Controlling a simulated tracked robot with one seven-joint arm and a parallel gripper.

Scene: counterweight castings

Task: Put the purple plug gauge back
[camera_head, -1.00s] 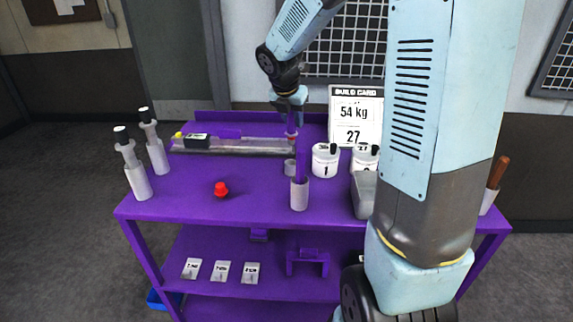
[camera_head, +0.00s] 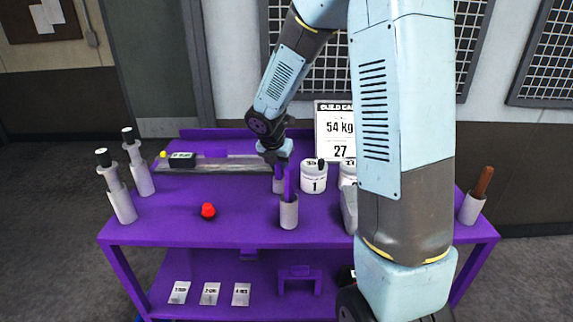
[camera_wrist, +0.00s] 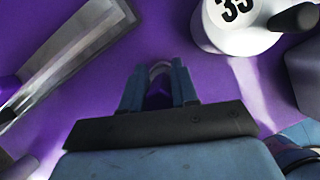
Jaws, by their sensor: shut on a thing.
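My gripper (camera_head: 276,161) is low over the middle of the purple bench and shut on the purple plug gauge (camera_head: 279,172). Only a short part of the gauge shows below the jaws in the head view. Its lower end is hidden in or behind the small grey cup (camera_head: 278,187). In the wrist view the gauge (camera_wrist: 159,97) is between the jaws, with a pale curved cup rim (camera_wrist: 160,66) just beyond. Whether the gauge rests on the cup's bottom cannot be seen. A taller grey cup (camera_head: 289,213) in front holds another purple upright piece (camera_head: 288,181).
White weights (camera_head: 313,178) stand right of the gripper, close to it. A long metal rail (camera_head: 230,164) lies behind left.

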